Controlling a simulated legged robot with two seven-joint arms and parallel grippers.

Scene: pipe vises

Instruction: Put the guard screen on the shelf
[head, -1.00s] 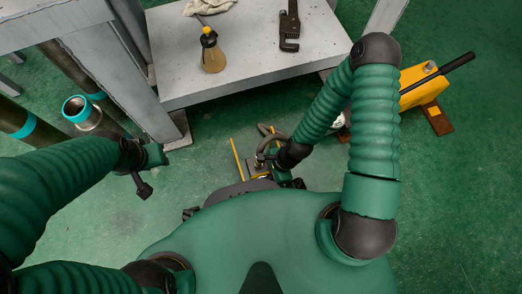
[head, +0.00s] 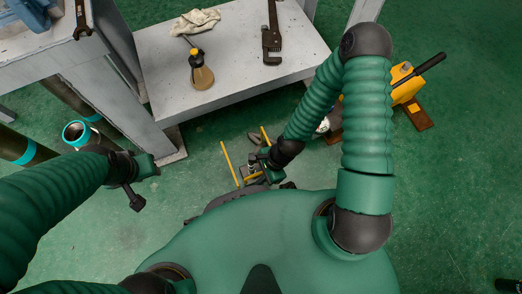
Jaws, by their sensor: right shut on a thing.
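The guard screen (head: 229,164) shows as two slim yellow bars with a yellow edge low between them; any panel between the bars is hard to make out. My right gripper (head: 262,165) is shut on it, low in front of my body and partly hidden by my forearm. The grey shelf (head: 222,84) lies beyond the screen, with a strip of green floor between them in the picture. My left gripper (head: 143,182) is left of the screen, apart from it, and nothing shows in it; its fingers are unclear.
On the shelf are a yellow-topped oil can (head: 201,72), a pipe wrench (head: 272,40) and a cloth (head: 196,21); its front and right are clear. A grey bench leg (head: 118,98) stands left. Pipes (head: 84,137) stand further left. A yellow machine (head: 404,86) is right.

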